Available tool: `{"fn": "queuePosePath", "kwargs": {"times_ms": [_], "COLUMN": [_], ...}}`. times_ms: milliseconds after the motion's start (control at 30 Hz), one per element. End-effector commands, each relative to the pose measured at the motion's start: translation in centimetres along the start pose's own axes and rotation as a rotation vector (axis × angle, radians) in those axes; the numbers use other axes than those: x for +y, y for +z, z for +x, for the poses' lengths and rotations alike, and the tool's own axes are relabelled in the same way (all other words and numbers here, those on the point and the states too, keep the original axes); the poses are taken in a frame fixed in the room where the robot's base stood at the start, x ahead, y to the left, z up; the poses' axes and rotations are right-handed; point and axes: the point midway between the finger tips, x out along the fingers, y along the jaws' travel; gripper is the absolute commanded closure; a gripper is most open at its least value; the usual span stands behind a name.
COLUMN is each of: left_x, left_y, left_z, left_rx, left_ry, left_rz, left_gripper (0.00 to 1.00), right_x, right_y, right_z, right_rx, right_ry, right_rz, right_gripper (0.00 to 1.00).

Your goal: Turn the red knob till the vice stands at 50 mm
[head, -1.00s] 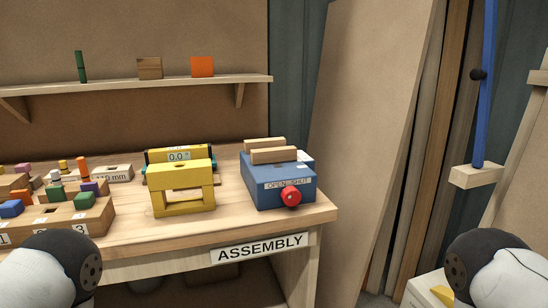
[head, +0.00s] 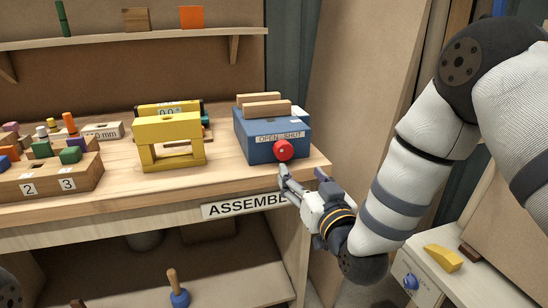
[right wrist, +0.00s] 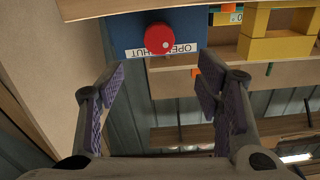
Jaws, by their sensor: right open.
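The vice is a blue box (head: 262,146) on the bench near its right end, with two pale wooden bars (head: 266,110) lying side by side on top. Its front has a label reading OPEN and SHUT, and a round red knob (head: 283,150) with a white dot. The knob also shows in the right wrist view (right wrist: 159,39). My right gripper (head: 304,176) is open and empty, below and just in front of the knob, apart from it. In the right wrist view the knob lies beyond the gap between the fingers (right wrist: 160,84). No opening in mm is readable on the vice. My left gripper is out of view.
A yellow frame (head: 168,128) stands left of the vice, before a device (head: 168,108) whose display appears to read 0.0. Wooden blocks with coloured pegs (head: 57,178) fill the bench's left. A leaning board (head: 352,80) and a low white cabinet (head: 425,278) stand at right.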

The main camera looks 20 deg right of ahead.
Motion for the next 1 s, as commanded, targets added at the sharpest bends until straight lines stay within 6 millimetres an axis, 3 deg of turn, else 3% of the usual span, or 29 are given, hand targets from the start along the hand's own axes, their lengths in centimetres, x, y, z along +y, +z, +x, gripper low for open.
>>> {"fn": "queuePosePath", "kwargs": {"times_ms": [200, 400, 533, 767, 800, 867, 1000], "left_x": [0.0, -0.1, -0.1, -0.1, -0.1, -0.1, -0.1], "left_y": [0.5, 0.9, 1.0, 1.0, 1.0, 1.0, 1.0], "left_z": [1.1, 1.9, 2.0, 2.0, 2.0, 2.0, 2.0], "left_rx": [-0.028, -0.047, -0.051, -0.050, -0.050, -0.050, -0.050], "left_ry": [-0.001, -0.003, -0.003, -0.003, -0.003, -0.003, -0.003], "left_rz": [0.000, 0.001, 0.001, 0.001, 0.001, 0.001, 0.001], "left_gripper": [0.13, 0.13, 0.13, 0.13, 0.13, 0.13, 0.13], "right_x": [0.1, 0.0, 0.0, 0.0, 0.0, 0.0, 0.0], "right_y": [0.5, 0.6, 0.4, 0.3, 0.3, 0.3, 0.3], "right_z": [5.5, 9.4, 10.6, 10.7, 10.7, 10.7, 10.7], "right_rx": [-0.004, -0.008, -0.008, -0.007, -0.007, -0.007, -0.007], "right_ry": [0.001, 0.000, 0.000, 0.000, 0.000, 0.000, 0.000], "right_rz": [0.000, 0.000, 0.000, 0.000, 0.000, 0.000, 0.000], "right_gripper": [0.41, 0.41, 0.41, 0.41, 0.43, 0.57, 0.88]}}
